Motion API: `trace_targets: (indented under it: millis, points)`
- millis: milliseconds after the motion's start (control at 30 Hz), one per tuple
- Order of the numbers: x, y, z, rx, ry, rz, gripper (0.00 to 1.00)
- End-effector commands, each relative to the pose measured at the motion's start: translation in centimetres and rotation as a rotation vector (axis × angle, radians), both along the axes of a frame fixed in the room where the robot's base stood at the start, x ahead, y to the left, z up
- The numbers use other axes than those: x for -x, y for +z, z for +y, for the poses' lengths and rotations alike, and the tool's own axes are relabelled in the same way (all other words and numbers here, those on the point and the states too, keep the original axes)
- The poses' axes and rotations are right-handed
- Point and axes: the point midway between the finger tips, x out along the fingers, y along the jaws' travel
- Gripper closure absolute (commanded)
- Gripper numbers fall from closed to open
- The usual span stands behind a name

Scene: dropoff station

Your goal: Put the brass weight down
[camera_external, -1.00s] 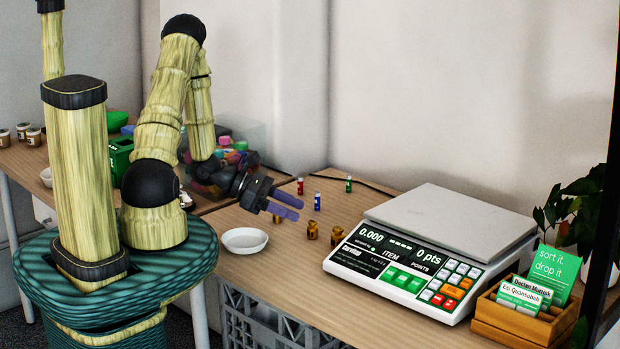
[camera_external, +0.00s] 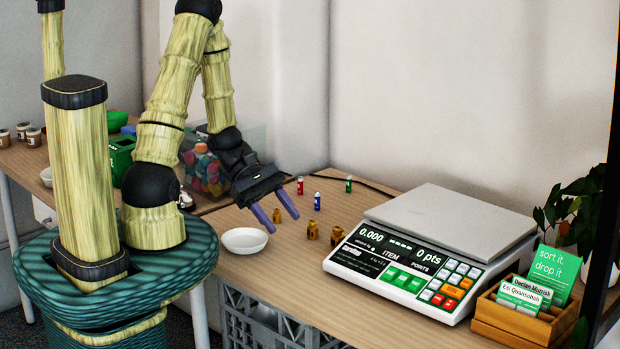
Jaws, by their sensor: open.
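Three small brass weights stand on the wooden table. One brass weight (camera_external: 277,216) shows between the fingers of my gripper (camera_external: 284,224). The other two, a middle one (camera_external: 312,231) and a right one (camera_external: 337,236), stand close together left of the scale. My gripper is open, its two purple fingers pointing down and to the right. I cannot tell whether the fingers are around the left weight or only in front of it or above it. No weight is seen lifted.
Small red (camera_external: 300,186), blue (camera_external: 317,202) and green (camera_external: 349,184) batteries stand behind the weights. A card box (camera_external: 520,315) is at right.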

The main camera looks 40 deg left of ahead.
Motion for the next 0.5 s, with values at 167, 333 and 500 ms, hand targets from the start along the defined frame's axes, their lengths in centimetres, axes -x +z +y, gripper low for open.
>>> trace_targets:
  millis: [167, 333, 500]
  points:
    - [2.9, 1.0, 0.8, -0.251, -0.370, -0.133, 0.50]
    - [3.6, 2.4, 2.8, -0.495, -0.690, -0.302, 0.50]
    - [2.2, 4.9, 4.5, -0.733, -0.977, -0.519, 0.50]
